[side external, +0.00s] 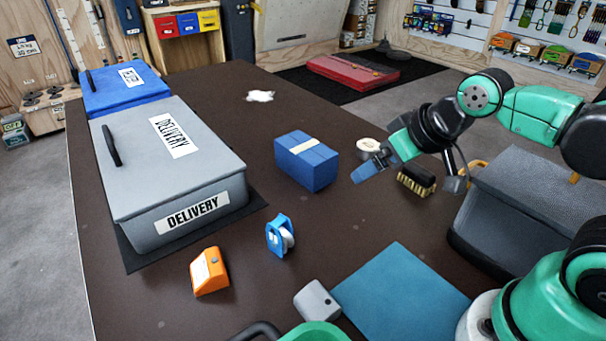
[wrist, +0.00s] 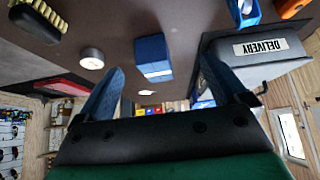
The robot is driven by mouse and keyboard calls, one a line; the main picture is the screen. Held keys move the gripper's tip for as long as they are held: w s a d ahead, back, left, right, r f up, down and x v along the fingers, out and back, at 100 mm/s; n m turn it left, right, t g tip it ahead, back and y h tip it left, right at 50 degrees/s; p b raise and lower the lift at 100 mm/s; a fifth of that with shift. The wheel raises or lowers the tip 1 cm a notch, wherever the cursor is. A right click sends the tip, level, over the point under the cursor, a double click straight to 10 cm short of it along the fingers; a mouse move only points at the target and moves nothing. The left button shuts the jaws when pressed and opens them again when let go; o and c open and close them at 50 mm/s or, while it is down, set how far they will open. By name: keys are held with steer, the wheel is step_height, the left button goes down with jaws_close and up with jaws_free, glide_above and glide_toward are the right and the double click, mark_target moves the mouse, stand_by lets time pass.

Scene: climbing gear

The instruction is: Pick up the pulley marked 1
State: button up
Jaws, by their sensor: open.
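A blue pulley (side external: 279,236) with a white wheel stands on the dark table, right of the grey delivery box, in the side view. I cannot read a number on it. It also shows at the top edge of the wrist view (wrist: 243,12), partly cut off. My gripper (side external: 366,172) is open and empty above the table's right part, well behind and to the right of the pulley. In the wrist view its two blue fingers (wrist: 162,68) are spread apart with nothing between them.
A blue block (side external: 306,162) stands between gripper and grey delivery box (side external: 185,180). A tape roll (side external: 368,145) and brush (side external: 416,181) lie near the gripper. An orange object (side external: 209,272) and grey object (side external: 316,300) flank the pulley's front. A teal mat (side external: 400,300) lies clear.

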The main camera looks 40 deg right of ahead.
steer(key=n+g+y, duration=0.7)
steer(key=n+y, duration=0.3)
steer(key=n, duration=0.4)
glide_toward(280, 232)
steer(key=w+a+f, duration=0.1)
steer(key=w+f, duration=0.1)
steer(key=w, duration=0.1)
steer(key=f+n+g+y, duration=0.1)
steer(key=n, duration=0.1)
steer(key=a+f+n+g+y, duration=0.1)
steer(key=f+n, duration=0.1)
steer(key=shift+w+n, duration=0.1)
steer(key=shift+n, duration=0.2)
steer(key=shift+s+f+n+g+y, duration=0.2)
steer(key=shift+f+n+g+y, duration=0.3)
steer(key=shift+n, duration=0.4)
steer(key=shift+s+a+f, duration=0.1)
steer(key=shift+a+f, duration=0.1)
steer(key=shift+f, duration=0.05)
steer(key=shift+x, duration=2.55)
